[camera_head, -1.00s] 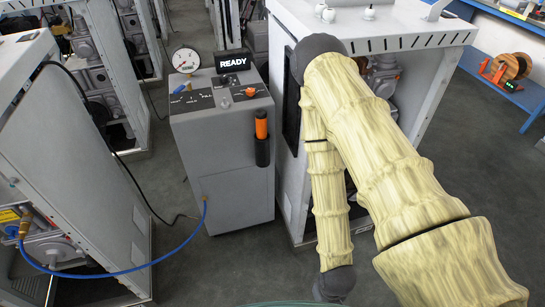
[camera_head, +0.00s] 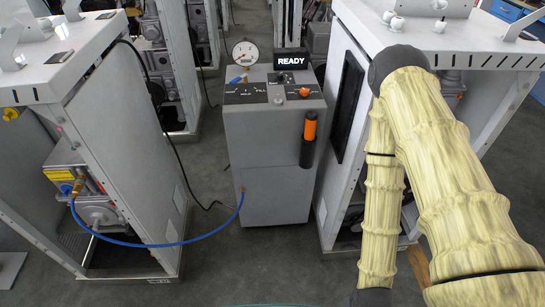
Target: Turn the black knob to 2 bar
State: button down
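The black knob (camera_head: 282,77) is small and sits on the top panel of the grey dispenser cart (camera_head: 268,160), just below the READY display (camera_head: 291,61). Its pointer and scale are too small to read. A round white pressure gauge (camera_head: 245,52) stands at the cart's back left; its reading cannot be made out. An orange knob (camera_head: 304,91) is at the panel's right, and a blue lever (camera_head: 237,79) at its left. My arm comes down the right side of the picture, apart from the cart. My gripper is out of view.
An orange-and-black handle (camera_head: 309,138) sits on the cart's front. A blue hose (camera_head: 180,243) runs from the cart to the open left cabinet (camera_head: 115,150), near a black cable. The right cabinet (camera_head: 340,130) stands close to the cart. The floor before the cart is clear.

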aim_at(279, 75)
jog(key=k, duration=0.6)
jog(key=u, duration=0.8)
jog(key=i, duration=1.3)
jog(key=z, duration=0.7)
